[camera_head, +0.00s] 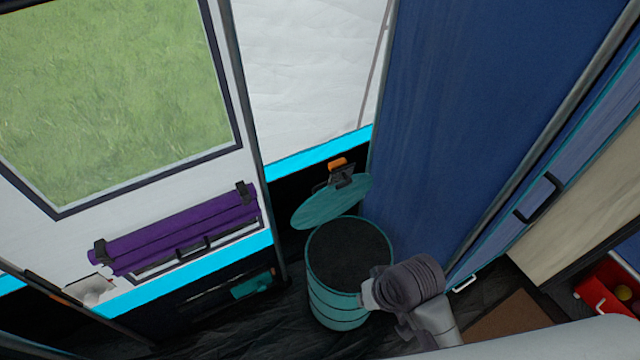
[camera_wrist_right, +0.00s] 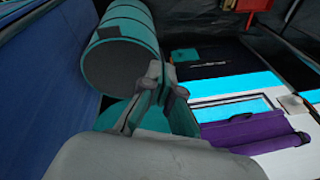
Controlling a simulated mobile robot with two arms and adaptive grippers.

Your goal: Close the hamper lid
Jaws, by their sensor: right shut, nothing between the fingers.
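The hamper (camera_head: 336,306) is a teal round bin in the head view, with a dark inside showing through its open top. Its teal lid (camera_head: 325,205) is raised at the far side of the rim, tilted open. My right gripper (camera_head: 368,294) is at the hamper's right side in the picture, overlapping its body; I cannot tell whether it touches. In the right wrist view, the hamper (camera_wrist_right: 123,42) is at upper left, and my right gripper (camera_wrist_right: 163,88) is shut and empty in front of the lid (camera_wrist_right: 120,114), hiding part of it. My left gripper is not in view.
A blue panel (camera_head: 465,110) rises close on the right of the hamper. A purple roll (camera_head: 180,230) hangs on the tent wall at left. A red drawer or box (camera_head: 604,288) is at far right. Dark floor (camera_head: 265,325) is clear left of the hamper.

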